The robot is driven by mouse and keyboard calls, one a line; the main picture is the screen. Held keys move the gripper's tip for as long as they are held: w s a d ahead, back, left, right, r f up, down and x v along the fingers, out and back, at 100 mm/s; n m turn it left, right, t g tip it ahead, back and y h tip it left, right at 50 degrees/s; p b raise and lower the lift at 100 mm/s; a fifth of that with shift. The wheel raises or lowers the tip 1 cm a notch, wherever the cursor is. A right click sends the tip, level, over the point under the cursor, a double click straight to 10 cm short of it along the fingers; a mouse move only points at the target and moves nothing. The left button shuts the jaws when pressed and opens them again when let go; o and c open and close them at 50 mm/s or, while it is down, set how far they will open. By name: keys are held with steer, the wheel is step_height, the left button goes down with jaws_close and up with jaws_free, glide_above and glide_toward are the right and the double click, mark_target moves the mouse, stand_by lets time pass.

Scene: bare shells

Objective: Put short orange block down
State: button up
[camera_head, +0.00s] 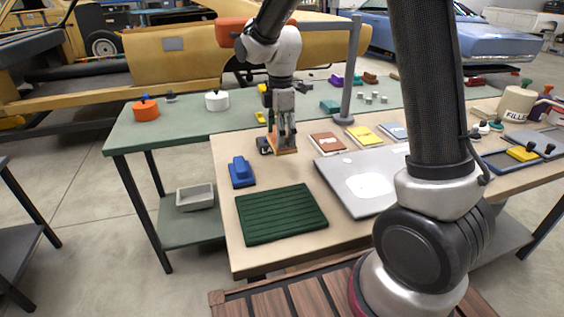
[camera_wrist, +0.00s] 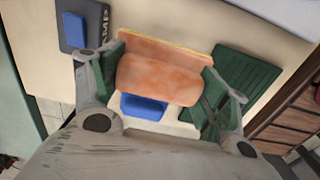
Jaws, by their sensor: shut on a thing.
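The short orange block (camera_head: 285,150) is between the fingers of my gripper (camera_head: 283,132), at the left rear part of the beige table (camera_head: 226,160). My gripper is shut on it and points down. In the wrist view the orange block (camera_wrist: 160,80) spans the gap between the two fingers, with a paler orange face along its upper side. The block's lower edge is at or very close to the tabletop; I cannot tell whether it touches. The fingers hide part of its sides.
A dark lettered item (camera_head: 264,146) sits close left of the block. A blue block on a dark base (camera_head: 241,172) and a green ribbed mat (camera_head: 280,213) lie nearer. A grey post (camera_head: 348,90) stands behind.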

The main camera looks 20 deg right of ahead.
step_height(320, 180, down, 8)
steer(key=shift+f, duration=0.25)
steer(key=shift+f, duration=0.1)
steer(key=o, duration=1.3)
steer(key=shift+c, duration=0.2)
